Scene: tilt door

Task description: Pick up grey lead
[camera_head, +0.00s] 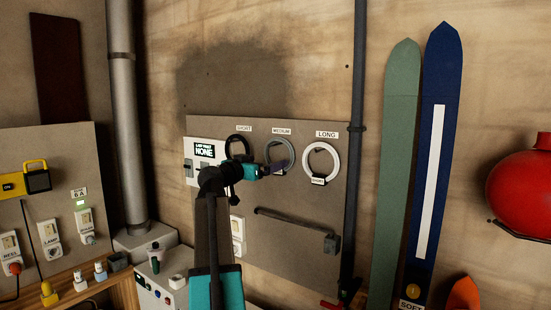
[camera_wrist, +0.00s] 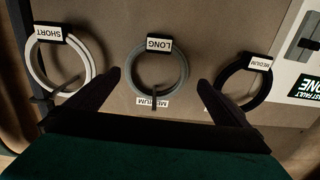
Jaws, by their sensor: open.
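The grey lead (camera_head: 292,152) is a coiled ring hanging on the board under the "MEDIUM" sign. In the wrist view the grey lead (camera_wrist: 132,68) hangs between my two fingers, seen upside down, and its own tag reads "LONG". My gripper (camera_head: 276,168) is in front of it and hides part of the ring in the head view. In the wrist view my gripper (camera_wrist: 159,80) is open, with one finger on either side of the ring. Nothing is held between the fingers. I cannot tell the exact depth gap to the ring.
A black lead (camera_head: 228,146) hangs on one side under "SHORT" and a white lead (camera_head: 305,160) on the other under "LONG". A dark bar (camera_head: 295,226) sticks out below. A dark vertical pipe (camera_head: 357,120) runs at the board's right edge.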

